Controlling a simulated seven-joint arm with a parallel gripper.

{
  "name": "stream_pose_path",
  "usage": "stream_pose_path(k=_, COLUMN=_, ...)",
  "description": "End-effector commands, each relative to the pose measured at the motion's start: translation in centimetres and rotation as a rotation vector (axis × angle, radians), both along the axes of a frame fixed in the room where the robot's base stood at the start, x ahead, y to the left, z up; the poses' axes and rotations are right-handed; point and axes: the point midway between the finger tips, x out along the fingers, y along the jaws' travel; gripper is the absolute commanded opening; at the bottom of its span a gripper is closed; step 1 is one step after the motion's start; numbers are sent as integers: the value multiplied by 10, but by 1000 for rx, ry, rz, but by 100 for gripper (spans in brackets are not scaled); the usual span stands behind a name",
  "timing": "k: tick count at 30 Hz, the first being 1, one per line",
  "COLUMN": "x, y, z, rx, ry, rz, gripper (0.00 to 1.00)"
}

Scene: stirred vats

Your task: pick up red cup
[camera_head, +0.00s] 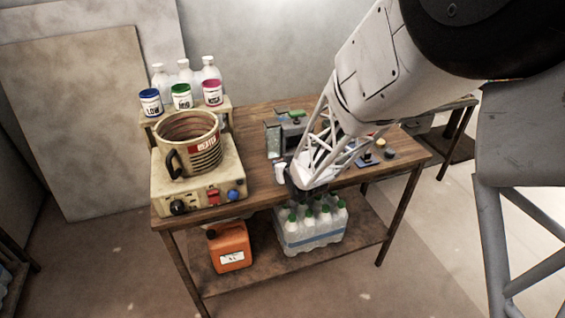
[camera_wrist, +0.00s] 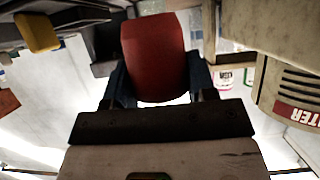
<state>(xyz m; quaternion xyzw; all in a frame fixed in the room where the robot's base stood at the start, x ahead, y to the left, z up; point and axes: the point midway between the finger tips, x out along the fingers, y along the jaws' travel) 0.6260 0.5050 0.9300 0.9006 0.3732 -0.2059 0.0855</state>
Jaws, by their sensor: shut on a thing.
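A red cup (camera_wrist: 156,60) fills the upper middle of the wrist view. My gripper (camera_wrist: 159,84) is shut on it, with a dark finger on each side of the cup. In the head view my gripper (camera_head: 295,186) is at the front edge of the wooden table (camera_head: 258,196), right of the vat. I cannot make out the red cup there, as my arm and gripper cover that spot.
The beige heater vat (camera_head: 190,145) stands on a control box (camera_head: 200,190) at the left. Three labelled pots, with blue (camera_head: 151,102), green (camera_head: 182,96) and pink (camera_head: 213,93) rims, stand behind it. Bottles (camera_head: 310,228) and an orange canister (camera_head: 230,246) sit on the lower shelf.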

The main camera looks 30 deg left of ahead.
Motion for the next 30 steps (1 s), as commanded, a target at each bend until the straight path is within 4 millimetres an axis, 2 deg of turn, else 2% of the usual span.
stream_pose_path(k=9, x=-42, y=-34, z=6, rx=0, ry=0, rz=0, gripper=29)
stream_pose_path(k=18, x=-76, y=-61, z=9, rx=1, ry=0, rz=0, gripper=29)
stream_pose_path(k=30, x=-96, y=-77, z=11, rx=0, ry=0, rz=0, gripper=29)
